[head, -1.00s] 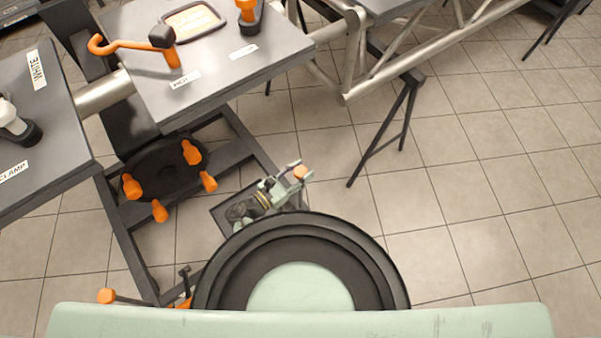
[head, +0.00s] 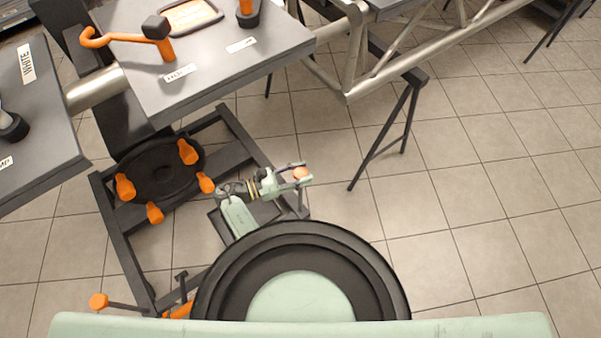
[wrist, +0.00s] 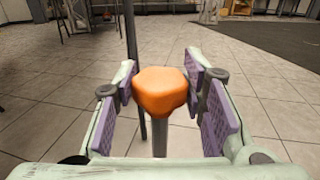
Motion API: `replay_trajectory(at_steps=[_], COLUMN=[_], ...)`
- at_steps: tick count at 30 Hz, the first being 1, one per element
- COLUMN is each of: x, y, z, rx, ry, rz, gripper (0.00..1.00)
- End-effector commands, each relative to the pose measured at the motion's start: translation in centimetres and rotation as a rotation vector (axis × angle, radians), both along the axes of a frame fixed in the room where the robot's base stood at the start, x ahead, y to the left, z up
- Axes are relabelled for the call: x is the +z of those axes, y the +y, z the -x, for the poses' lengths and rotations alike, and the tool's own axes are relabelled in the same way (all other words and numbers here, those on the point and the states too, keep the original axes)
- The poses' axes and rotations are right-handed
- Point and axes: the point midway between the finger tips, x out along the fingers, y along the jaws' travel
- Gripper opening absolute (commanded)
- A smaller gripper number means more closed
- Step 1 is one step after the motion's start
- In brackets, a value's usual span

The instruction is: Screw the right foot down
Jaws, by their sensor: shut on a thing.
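The right foot's orange knob (head: 302,174) stands on a grey stem at the right end of the dark stand frame in the head view. In the wrist view the orange knob (wrist: 160,91) is upright, and its stem runs down out of sight behind my wrist. My gripper (head: 298,174) reaches it from the left. In the wrist view my gripper (wrist: 165,95) has its purple-padded fingers on both sides of the knob, shut on it. The foot's lower end is hidden.
Another orange knob (head: 98,301) is at the lower left of the frame. A black disc (head: 160,170) with several orange knobs lies on the stand. A grey table (head: 215,65) holds an orange crank (head: 130,40).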

Motion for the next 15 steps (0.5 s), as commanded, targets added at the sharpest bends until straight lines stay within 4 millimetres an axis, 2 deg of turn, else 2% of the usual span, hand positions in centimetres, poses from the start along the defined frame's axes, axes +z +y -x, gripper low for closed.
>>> replay_trajectory(at_steps=[4,5,13,15], x=[0.08,0.08,0.04,0.03], y=[-0.11,-0.11,-0.06,-0.05], z=[-0.1,-0.1,-0.04,-0.04], rx=[-0.002,-0.001,0.0,0.0], ry=[-0.002,-0.002,-0.001,0.0], rz=[-0.001,-0.001,0.0,0.0], gripper=[0.1,0.39,0.57,0.58])
